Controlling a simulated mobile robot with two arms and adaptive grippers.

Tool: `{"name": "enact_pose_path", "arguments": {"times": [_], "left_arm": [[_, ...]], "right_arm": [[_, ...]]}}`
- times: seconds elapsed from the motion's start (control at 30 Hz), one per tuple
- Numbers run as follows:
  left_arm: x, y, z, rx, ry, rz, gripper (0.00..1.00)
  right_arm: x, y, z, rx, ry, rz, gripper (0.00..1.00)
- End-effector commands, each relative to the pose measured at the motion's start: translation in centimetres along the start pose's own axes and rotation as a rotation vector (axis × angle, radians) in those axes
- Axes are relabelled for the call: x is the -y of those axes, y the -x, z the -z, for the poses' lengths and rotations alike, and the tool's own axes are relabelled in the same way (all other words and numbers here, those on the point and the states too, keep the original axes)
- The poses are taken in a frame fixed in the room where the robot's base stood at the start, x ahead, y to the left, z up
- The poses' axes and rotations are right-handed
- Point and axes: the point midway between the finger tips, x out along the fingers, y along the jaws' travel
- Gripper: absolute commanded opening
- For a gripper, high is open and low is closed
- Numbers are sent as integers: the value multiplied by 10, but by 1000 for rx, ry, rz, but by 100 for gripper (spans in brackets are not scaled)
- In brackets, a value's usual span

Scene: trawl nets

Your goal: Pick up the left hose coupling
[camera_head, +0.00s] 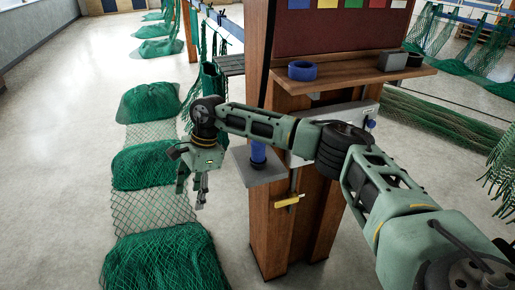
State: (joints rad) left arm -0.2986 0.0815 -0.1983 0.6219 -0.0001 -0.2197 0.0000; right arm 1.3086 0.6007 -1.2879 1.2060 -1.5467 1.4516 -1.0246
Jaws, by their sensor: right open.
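A blue cylinder (258,153), which looks like the left hose coupling, stands upright on a small grey ledge (262,175) at the left side of the wooden post. My forearm passes close above it in the picture and may hide its top. A smaller blue part (371,124) at the right of the post may be another coupling. My right gripper (191,195) is open and empty, fingers pointing down, left of the ledge and apart from it. My left gripper is not in view.
The wooden post (270,225) carries a shelf (350,76) with a blue ring (302,70) and a grey block (391,62). A yellow handle (288,201) juts out below the ledge. Green nets (165,262) lie on the floor at left. The floor further left is clear.

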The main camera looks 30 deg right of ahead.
Motion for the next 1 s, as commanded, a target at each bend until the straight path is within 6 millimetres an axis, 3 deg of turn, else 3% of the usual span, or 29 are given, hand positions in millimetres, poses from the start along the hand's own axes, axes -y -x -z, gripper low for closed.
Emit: {"name": "enact_pose_path", "arguments": {"times": [0.03,0.1,0.2,0.33,0.47,0.83,1.0], "left_arm": [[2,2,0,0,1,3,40],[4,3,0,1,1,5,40],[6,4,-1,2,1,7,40],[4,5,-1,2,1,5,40],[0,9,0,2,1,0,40],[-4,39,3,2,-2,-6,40],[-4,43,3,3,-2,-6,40]], "right_arm": [[4,37,27,-144,75,25,52],[5,80,62,-327,149,32,52],[2,132,99,-527,203,27,52],[-3,173,124,-670,225,14,52],[-5,179,136,-713,228,6,52],[-6,146,166,-711,227,4,52],[-4,128,178,-708,227,8,52]]}}
